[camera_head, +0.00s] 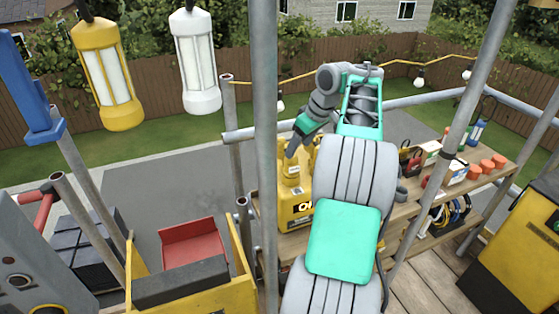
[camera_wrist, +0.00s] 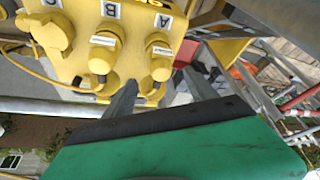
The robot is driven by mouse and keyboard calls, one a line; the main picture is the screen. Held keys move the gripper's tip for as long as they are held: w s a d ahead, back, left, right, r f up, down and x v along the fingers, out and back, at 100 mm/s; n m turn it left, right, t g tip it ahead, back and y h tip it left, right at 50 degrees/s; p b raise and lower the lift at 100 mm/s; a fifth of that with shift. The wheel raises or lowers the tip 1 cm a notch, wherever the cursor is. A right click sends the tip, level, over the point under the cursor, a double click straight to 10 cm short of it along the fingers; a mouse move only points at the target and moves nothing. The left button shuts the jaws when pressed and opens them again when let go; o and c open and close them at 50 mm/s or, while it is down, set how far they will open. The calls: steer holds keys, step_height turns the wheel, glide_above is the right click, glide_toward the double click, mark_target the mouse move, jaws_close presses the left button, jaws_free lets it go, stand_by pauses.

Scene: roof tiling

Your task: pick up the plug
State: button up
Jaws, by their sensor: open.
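A yellow power unit (camera_head: 296,208) stands on the wooden bench in the head view. In the wrist view the unit (camera_wrist: 85,12) is upside down, with letters A, B and C beside its sockets. I cannot tell which is the task's plug. Contact cannot be told. In the head view my gripper (camera_head: 297,140) is partly hidden beside the unit.
A yellow cable (camera_wrist: 40,74) runs beneath the sockets. Upright scaffold poles (camera_head: 264,150) stand close to my arm. Tools and orange cups (camera_head: 487,166) occupy the bench's right side. Yellow and white lanterns (camera_head: 107,75) hang at the upper left.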

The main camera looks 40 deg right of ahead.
mark_target(291, 168)
steer(key=x, duration=0.8)
steer(key=shift+r+b, duration=0.1)
steer(key=shift+b, duration=0.25)
steer(key=shift+a, duration=0.1)
steer(key=shift+c, duration=0.5)
jaws_close()
